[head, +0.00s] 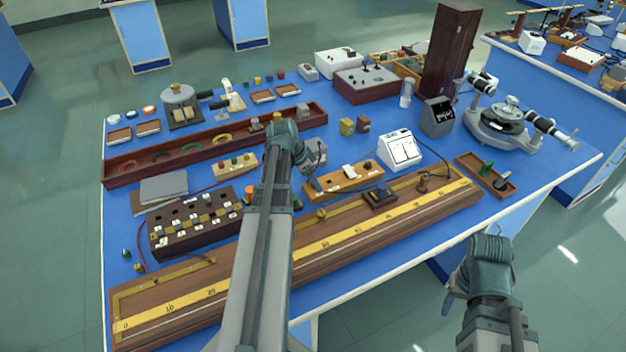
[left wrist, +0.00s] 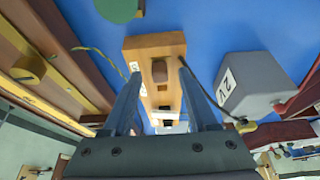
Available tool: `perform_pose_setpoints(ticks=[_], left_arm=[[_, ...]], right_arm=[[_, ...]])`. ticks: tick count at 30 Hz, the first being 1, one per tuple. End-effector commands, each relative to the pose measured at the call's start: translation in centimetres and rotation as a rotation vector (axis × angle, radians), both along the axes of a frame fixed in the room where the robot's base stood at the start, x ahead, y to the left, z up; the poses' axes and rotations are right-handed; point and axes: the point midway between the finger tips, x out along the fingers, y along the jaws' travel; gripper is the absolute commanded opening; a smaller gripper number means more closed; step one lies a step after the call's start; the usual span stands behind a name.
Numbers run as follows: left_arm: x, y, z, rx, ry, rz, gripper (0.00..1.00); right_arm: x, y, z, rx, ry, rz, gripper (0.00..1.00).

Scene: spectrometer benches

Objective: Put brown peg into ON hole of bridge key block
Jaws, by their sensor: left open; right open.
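The bridge key block (head: 345,181) is a long, light wooden block on the blue bench behind the metre bridge. In the left wrist view the block (left wrist: 148,48) runs away under my left gripper (left wrist: 159,72). The brown peg (left wrist: 159,70) stands near that end of the block. The open left fingers are on both sides of the peg, with gaps visible. A dark spot (left wrist: 167,122) and a white label show farther along; I cannot read the hole labels. In the head view my forearm hides part of this area. My right gripper (head: 470,275) is off the bench's front edge, its fingers mostly hidden.
A grey box marked 2V (left wrist: 250,85) stands close beside the block. The long metre bridge (head: 330,247) lies along the front. A white meter (head: 400,150) stands behind the block's right end. A dark plug box (head: 195,222) stands left. Thin wires run nearby.

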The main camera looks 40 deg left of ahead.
Motion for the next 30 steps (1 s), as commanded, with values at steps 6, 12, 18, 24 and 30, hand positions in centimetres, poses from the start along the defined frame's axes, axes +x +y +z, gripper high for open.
perform_pose_setpoints(ticks=[6, 12, 18, 24, 30], left_arm=[[-0.1, 0.0, 0.3, 0.0, 0.0, 0.0, 0.59], [-0.5, 0.2, 1.6, 0.0, 0.0, 0.001, 0.59], [-1.3, 0.6, 4.2, 0.0, 0.0, 0.001, 0.59], [-2.5, 1.2, 7.4, 0.0, 0.0, 0.001, 0.59], [-3.6, 1.8, 10.5, -0.001, 0.0, 0.002, 0.59]], right_arm=[[0.0, 0.0, 0.3, 0.0, 0.0, 0.0, 0.5], [0.0, 0.0, 1.6, 0.0, 0.0, 0.0, 0.5], [0.0, 0.0, 4.2, 0.0, 0.0, 0.0, 0.5], [0.0, 0.0, 7.4, 0.0, 0.0, 0.0, 0.5], [0.0, 0.0, 10.5, 0.0, 0.0, 0.0, 0.5]])
